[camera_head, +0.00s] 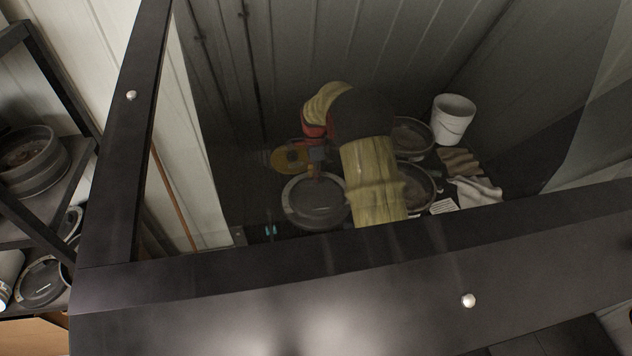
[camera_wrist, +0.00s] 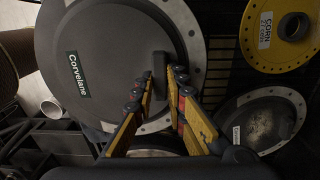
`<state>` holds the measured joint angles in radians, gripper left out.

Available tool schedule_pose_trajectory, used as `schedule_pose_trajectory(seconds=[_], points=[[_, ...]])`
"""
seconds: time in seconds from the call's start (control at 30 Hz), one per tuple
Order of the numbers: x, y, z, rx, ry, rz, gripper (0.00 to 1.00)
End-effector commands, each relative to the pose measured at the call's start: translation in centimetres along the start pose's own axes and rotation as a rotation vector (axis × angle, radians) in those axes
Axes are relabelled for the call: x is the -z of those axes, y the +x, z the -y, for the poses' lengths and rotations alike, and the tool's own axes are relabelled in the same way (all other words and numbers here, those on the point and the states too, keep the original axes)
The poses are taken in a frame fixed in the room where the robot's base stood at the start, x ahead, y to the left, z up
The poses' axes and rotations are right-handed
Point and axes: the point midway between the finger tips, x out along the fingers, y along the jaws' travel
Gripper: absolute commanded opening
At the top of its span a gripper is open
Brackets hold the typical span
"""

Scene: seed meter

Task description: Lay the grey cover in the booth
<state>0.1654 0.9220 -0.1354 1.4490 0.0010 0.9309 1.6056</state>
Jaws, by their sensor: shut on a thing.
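The grey cover (camera_wrist: 110,45) is a wide dark-grey disc with a pale bolted rim and a "Corvelane" label. A dark upright handle (camera_wrist: 160,66) stands on it. My gripper (camera_wrist: 160,78) is shut on this handle, one finger on either side. In the head view, the cover (camera_head: 312,208) is below my gripper (camera_head: 315,168), inside the dark-framed booth (camera_head: 300,250), seen through its clear pane. I cannot tell whether the cover is raised or resting. My arm hides part of the booth floor.
A yellow disc marked "CORN" (camera_wrist: 272,52) lies beside the cover. A dark round pan (camera_wrist: 240,135) is at lower right. In the head view, a white bucket (camera_head: 452,122), gloves (camera_head: 460,162) and a pale cloth (camera_head: 478,192) are at right. A shelf (camera_head: 60,165) stands outside at left.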

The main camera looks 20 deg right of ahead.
Motion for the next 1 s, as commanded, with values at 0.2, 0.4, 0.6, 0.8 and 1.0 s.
schedule_pose_trajectory(seconds=[0.2, 0.4, 0.6, 0.8, 1.0], points=[[0.5, 2.3, 2.2, 0.003, -0.001, 0.0, 0.0], [0.7, 3.0, 2.9, 0.005, -0.001, 0.0, 0.0], [0.8, 4.3, 3.2, 0.0, -0.001, 0.0, 0.0], [0.8, 6.4, 3.3, 0.002, -0.001, 0.0, 0.0], [0.8, 6.6, 3.3, 0.004, -0.001, 0.0, 0.0]])
